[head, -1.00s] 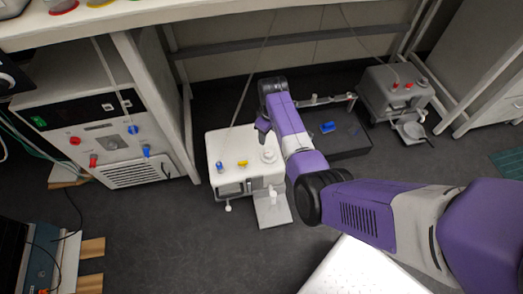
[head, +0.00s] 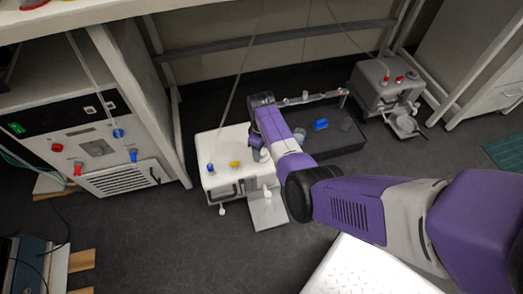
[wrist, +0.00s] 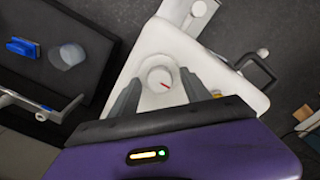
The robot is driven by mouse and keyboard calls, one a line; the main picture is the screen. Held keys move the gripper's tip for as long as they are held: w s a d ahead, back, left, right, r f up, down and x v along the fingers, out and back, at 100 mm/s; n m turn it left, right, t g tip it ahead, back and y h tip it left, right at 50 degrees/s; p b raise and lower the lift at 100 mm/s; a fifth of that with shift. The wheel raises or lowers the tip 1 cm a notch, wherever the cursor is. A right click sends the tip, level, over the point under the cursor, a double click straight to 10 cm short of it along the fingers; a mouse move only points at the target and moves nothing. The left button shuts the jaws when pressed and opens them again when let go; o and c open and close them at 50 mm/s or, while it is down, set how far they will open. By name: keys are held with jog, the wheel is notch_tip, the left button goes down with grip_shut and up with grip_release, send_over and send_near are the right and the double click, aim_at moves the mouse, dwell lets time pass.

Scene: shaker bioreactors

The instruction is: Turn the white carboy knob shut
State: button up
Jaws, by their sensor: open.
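The white carboy (head: 222,146) stands on the floor, with a blue and a yellow fitting on top. In the wrist view its top (wrist: 150,41) carries a round white knob (wrist: 155,88) with a short red line pointing to lower right. My gripper (wrist: 160,80) is open above the carboy, its two grey fingers on either side of the knob in the picture. I cannot tell whether they touch it. In the head view my gripper (head: 257,154) hides the knob. A small white round piece (wrist: 199,8) sits on the plate at the carboy's front.
A dark tray (head: 335,139) with a blue item (head: 320,125) and a clear cup (wrist: 67,55) lies behind right. A grey carboy (head: 385,80) stands farther right.

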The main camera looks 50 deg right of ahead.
grip_shut()
jog(key=shift+r+m, duration=0.1)
jog(key=shift+m, duration=0.3)
jog(key=m+p, duration=0.1)
jog(key=m, duration=0.2)
jog(key=m+p, duration=0.1)
jog(key=m, duration=0.4)
jog(key=shift+p, duration=0.3)
jog(key=m, duration=0.5)
jog(key=shift+m+p, duration=0.35)
jog(key=shift+m, duration=1.65)
